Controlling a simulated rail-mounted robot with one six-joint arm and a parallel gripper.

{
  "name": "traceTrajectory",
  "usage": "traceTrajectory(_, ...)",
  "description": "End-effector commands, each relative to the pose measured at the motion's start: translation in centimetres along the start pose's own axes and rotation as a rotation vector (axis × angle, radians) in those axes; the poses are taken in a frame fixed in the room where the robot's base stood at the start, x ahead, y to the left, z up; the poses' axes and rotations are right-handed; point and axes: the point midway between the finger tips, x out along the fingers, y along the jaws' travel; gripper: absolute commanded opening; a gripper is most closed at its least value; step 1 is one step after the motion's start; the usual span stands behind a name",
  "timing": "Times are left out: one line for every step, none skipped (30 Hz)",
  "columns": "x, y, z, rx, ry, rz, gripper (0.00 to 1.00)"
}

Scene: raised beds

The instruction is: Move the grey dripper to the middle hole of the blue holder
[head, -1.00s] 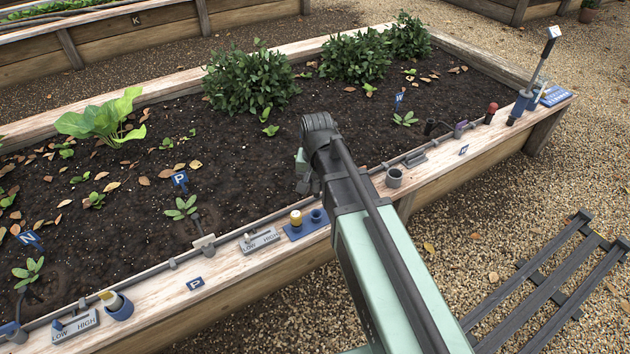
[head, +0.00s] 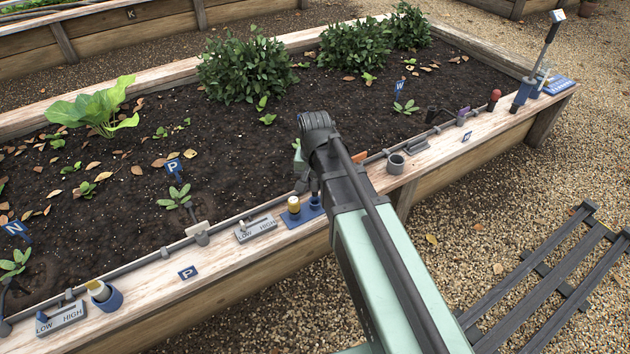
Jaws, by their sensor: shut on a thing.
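The blue holder (head: 294,223) sits on the wooden rim of the bed, just below my wrist in the picture. A yellow-capped piece (head: 294,204) stands upright in its left hole. The blue socket beside it (head: 314,203) looks empty. My arm covers the holder's right end. My gripper (head: 304,184) hangs just above and behind the holder, partly hidden by my arm. It is shut on what seems to be the grey dripper, but my wrist hides nearly all of it. I cannot tell how far the gripper is from the socket.
A grey cup (head: 396,163) stands to the right. A grey pipe runs along the bed edge. A dark slatted rack (head: 540,270) lies on the gravel.

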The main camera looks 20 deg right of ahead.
Motion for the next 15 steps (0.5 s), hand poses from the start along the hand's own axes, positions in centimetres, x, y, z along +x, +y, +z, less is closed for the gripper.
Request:
traceTrajectory(0.0, 0.0, 0.0, 0.0, 0.0, 0.0, 0.1)
traceTrajectory(0.0, 0.0, 0.0, 0.0, 0.0, 0.0, 0.1)
traceTrajectory(0.0, 0.0, 0.0, 0.0, 0.0, 0.0, 0.1)
traceTrajectory(0.0, 0.0, 0.0, 0.0, 0.0, 0.0, 0.1)
traceTrajectory(0.0, 0.0, 0.0, 0.0, 0.0, 0.0, 0.1)
traceTrajectory(0.0, 0.0, 0.0, 0.0, 0.0, 0.0, 0.1)
traceTrajectory(0.0, 0.0, 0.0, 0.0, 0.0, 0.0, 0.1)
traceTrajectory(0.01, 0.0, 0.0, 0.0, 0.0, 0.0, 0.1)
traceTrajectory(0.04, 0.0, 0.0, 0.0, 0.0, 0.0, 0.1)
traceTrajectory(0.09, 0.0, 0.0, 0.0, 0.0, 0.0, 0.1)
traceTrajectory(0.14, 0.0, 0.0, 0.0, 0.0, 0.0, 0.1)
traceTrajectory(0.24, 0.0, 0.0, 0.0, 0.0, 0.0, 0.1)
traceTrajectory(0.33, 0.0, 0.0, 0.0, 0.0, 0.0, 0.1)
traceTrajectory(0.41, 0.0, 0.0, 0.0, 0.0, 0.0, 0.1)
traceTrajectory(0.53, 0.0, 0.0, 0.0, 0.0, 0.0, 0.1)
